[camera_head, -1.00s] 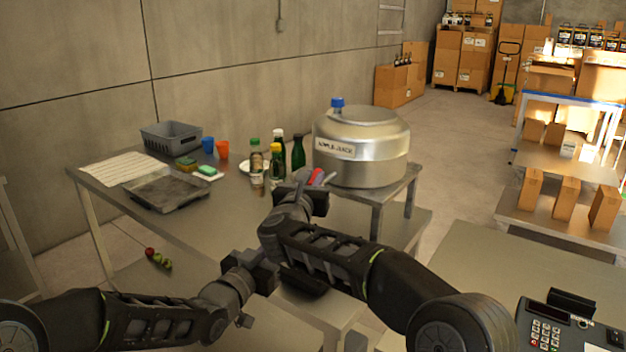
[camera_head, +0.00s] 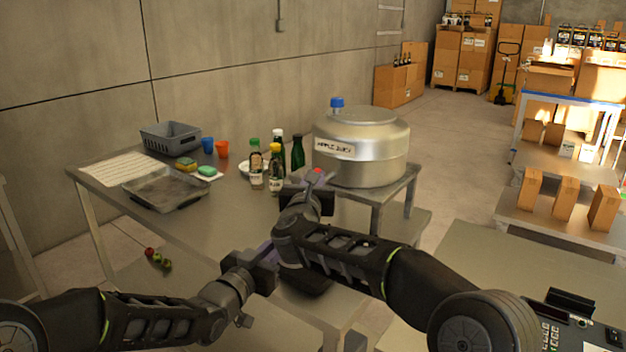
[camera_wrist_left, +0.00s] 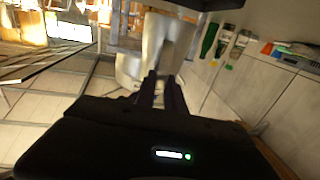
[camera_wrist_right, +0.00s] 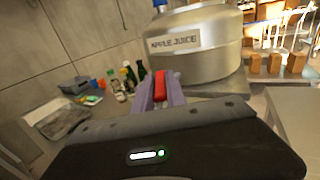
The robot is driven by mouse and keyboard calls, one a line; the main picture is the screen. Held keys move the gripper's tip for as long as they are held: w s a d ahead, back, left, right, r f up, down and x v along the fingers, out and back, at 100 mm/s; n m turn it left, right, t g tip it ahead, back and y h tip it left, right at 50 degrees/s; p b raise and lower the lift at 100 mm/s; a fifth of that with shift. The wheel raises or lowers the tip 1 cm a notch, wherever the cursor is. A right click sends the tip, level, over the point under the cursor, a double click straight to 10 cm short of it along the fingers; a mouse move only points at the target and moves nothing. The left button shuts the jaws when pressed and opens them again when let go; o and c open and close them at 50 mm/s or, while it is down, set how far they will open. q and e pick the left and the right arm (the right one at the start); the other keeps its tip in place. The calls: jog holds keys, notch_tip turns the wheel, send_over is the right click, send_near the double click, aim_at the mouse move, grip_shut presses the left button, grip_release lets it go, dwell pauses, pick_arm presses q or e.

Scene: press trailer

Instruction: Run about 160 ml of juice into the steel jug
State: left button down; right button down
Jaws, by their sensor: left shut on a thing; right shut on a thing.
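A big steel drum (camera_head: 372,155) labelled APPLE JUICE, with a blue cap, stands on a small steel stand. My right gripper (camera_head: 318,182) is at the drum's lower front. In the right wrist view it is shut on the red tap handle (camera_wrist_right: 160,86), with one finger on each side. My left gripper (camera_head: 268,252) is lower, below the right forearm. In the left wrist view its fingers (camera_wrist_left: 161,88) are shut on a shiny steel thing (camera_wrist_left: 160,45), which seems to be the jug. The right arm hides the jug in the head view. No juice stream or jug contents show.
The steel table behind holds several bottles (camera_head: 276,170), cups (camera_head: 222,149), a grey basket (camera_head: 171,137), sponges and a dark tray (camera_head: 166,188). A counter with a card terminal (camera_head: 565,325) is at the right front. Stacked boxes stand far right.

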pick_arm(q)
jog(key=shift+r, duration=0.1)
pick_arm(e)
jog(key=w+d+n+g+y, duration=0.2)
jog(key=d+n+g+y, duration=0.3)
jog(key=n+y, duration=0.7)
jog(key=g+y, duration=0.2)
jog(key=y, duration=0.3)
jog(key=shift+w+d, duration=0.25)
jog(key=shift+d, duration=0.15)
jog(key=shift+n+y, duration=0.3)
jog(key=shift+n, duration=0.1)
pick_arm(q)
jog(key=shift+w, duration=0.1)
pick_arm(e)
jog(key=c, duration=1.4)
grip_release()
jog(key=shift+c, duration=0.2)
jog(key=shift+o, duration=0.4)
